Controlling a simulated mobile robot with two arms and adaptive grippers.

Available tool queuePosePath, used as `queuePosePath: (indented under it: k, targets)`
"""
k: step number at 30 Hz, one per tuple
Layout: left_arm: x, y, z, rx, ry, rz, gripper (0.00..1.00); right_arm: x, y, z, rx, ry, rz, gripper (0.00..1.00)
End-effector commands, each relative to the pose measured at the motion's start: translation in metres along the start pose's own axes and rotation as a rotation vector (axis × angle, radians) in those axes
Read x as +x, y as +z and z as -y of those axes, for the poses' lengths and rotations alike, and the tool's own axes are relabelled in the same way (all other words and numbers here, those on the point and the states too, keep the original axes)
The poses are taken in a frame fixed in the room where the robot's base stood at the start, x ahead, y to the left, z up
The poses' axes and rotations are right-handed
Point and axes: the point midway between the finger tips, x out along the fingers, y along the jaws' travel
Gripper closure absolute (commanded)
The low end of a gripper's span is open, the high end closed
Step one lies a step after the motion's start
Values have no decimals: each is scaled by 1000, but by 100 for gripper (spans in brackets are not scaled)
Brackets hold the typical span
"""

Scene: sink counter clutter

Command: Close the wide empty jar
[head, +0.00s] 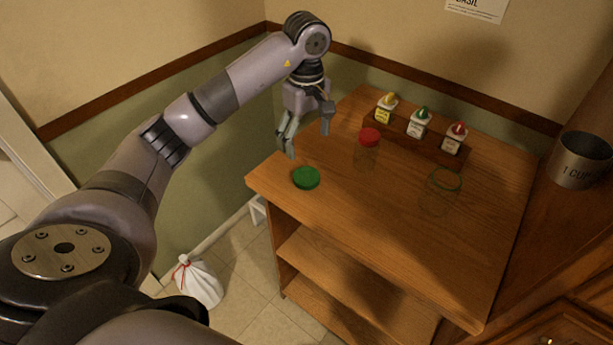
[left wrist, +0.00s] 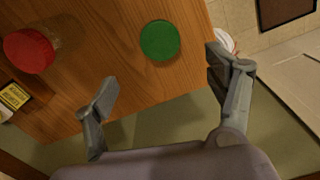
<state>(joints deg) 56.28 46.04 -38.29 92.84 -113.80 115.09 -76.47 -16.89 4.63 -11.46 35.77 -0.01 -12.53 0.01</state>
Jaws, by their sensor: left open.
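A green lid (head: 306,177) lies flat on the wooden counter near its left edge. It also shows in the left wrist view (left wrist: 160,40), ahead of the fingers and between their lines. A wide, clear, empty jar (head: 440,192) with a greenish rim and no lid on it stands on the right part of the counter. A clear jar with a red lid (head: 369,137) stands between them, further back; its red lid also shows in the left wrist view (left wrist: 29,51). My left gripper (head: 308,142) is open and empty, above and behind the green lid. My right gripper is not seen.
Several small bottles with coloured tops stand in a wooden rack (head: 415,143) at the back. A metal measuring cup (head: 581,160) is at the far right. A white bag (head: 198,281) is on the floor. The counter's front middle is clear.

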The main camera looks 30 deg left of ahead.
Motion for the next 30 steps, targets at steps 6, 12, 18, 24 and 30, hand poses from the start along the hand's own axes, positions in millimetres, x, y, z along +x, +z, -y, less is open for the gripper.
queuePosePath:
  k: [6,12,18,24,30]
  targets:
    - [40,1,1,-2,-4,3,22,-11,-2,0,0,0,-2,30]
    - [58,0,0,0,-1,1,22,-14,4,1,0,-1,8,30]
    - [58,0,0,0,0,1,22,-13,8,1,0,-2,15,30]
    - [63,1,0,-2,-3,2,22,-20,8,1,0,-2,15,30]
    - [93,2,1,-1,-4,4,22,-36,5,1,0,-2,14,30]
